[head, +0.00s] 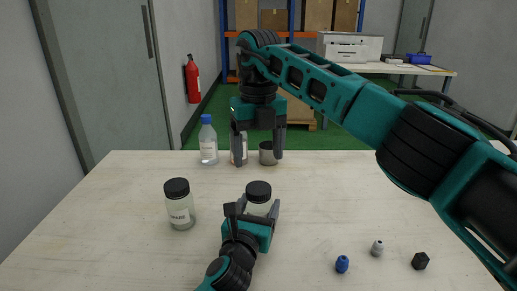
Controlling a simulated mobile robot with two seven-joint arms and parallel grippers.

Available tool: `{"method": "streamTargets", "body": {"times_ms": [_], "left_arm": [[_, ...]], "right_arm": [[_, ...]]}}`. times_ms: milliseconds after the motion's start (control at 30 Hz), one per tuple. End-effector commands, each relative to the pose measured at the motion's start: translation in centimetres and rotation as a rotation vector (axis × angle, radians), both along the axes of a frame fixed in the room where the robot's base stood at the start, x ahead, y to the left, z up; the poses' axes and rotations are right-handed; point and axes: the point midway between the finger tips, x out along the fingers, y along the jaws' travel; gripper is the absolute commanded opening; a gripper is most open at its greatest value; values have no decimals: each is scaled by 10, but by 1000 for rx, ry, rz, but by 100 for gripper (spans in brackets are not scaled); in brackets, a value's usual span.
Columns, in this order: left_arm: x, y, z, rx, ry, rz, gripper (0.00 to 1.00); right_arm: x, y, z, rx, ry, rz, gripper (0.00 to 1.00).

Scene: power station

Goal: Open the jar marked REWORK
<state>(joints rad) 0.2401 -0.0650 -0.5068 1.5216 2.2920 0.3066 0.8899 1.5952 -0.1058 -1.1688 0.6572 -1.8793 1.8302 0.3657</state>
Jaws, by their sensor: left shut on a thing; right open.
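A jar with a black lid (258,190) stands on the table, and my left gripper (258,208) is shut on it from the near side. Its label is hidden by the gripper, so I cannot read it. A second clear jar with a black lid (180,206) stands to its left; its small label seems to read SPARE, though it is hard to make out. My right gripper (259,158) is open and empty, pointing down, beyond and above the held jar in the picture. No REWORK marking is readable.
A blue-capped bottle (208,143), a pale labelled container (234,149) and a metal cup (267,154) stand at the table's far edge. A blue part (342,264), a grey part (377,248) and a black part (420,261) lie at the near right.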

Motion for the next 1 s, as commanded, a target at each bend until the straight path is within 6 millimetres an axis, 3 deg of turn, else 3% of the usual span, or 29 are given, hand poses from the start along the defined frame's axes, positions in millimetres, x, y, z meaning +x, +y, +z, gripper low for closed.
{"method": "streamTargets", "body": {"times_ms": [1000], "left_arm": [[0, 0, -1, 0, 1, 0, 0]], "right_arm": [[0, 0, 0, 1, -1, -1976, 79]]}}
